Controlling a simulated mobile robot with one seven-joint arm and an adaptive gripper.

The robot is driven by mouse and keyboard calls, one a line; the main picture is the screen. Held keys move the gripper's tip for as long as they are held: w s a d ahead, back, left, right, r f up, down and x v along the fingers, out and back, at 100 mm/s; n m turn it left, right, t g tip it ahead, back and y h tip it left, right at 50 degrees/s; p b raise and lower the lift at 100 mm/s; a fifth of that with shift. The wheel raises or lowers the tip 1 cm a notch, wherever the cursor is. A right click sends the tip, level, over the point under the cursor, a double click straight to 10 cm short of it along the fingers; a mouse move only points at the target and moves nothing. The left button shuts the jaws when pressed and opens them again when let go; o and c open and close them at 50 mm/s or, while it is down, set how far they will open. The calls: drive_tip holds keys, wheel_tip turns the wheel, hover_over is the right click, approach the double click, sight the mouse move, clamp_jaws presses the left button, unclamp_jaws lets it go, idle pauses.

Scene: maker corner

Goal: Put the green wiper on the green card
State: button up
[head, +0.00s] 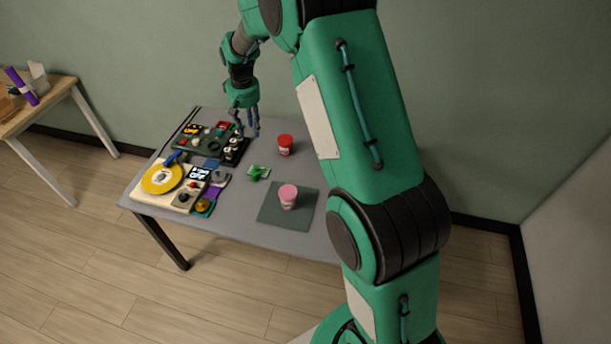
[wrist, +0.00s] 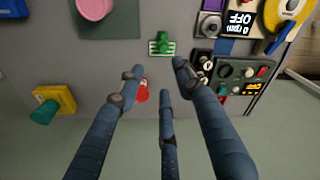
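The green wiper (head: 257,173) lies on the small green card (head: 265,168) near the middle of the table, and the card's pale stripes show around it. In the wrist view, the wiper (wrist: 162,42) is on the striped card (wrist: 153,47), beyond my fingertips. My gripper (head: 252,130) is raised over the back of the table, apart from both. In the wrist view, my gripper (wrist: 158,80) has its three fingers spread and holds nothing.
A red-lidded jar (head: 285,145) stands near the table's back edge. A pink tub (head: 288,197) stands on a dark green mat (head: 270,213). Control panels and a yellow disc (head: 162,178) crowd the left side. A yellow block with a teal knob (wrist: 50,105) shows in the wrist view.

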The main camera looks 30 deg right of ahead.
drive_tip(key=s+a+r+t, duration=0.3)
drive_tip(key=s+r, duration=1.9)
drive_tip(key=s, duration=0.1)
drive_tip(key=s+a+r+t, duration=0.1)
drive_tip(key=s+r, duration=0.1)
drive_tip(key=s, duration=2.2)
drive_tip(key=shift+a+t, duration=0.25)
drive_tip(key=shift+t, duration=0.15)
drive_tip(key=shift+s, duration=0.1)
drive_tip(key=shift+f+b, duration=0.35)
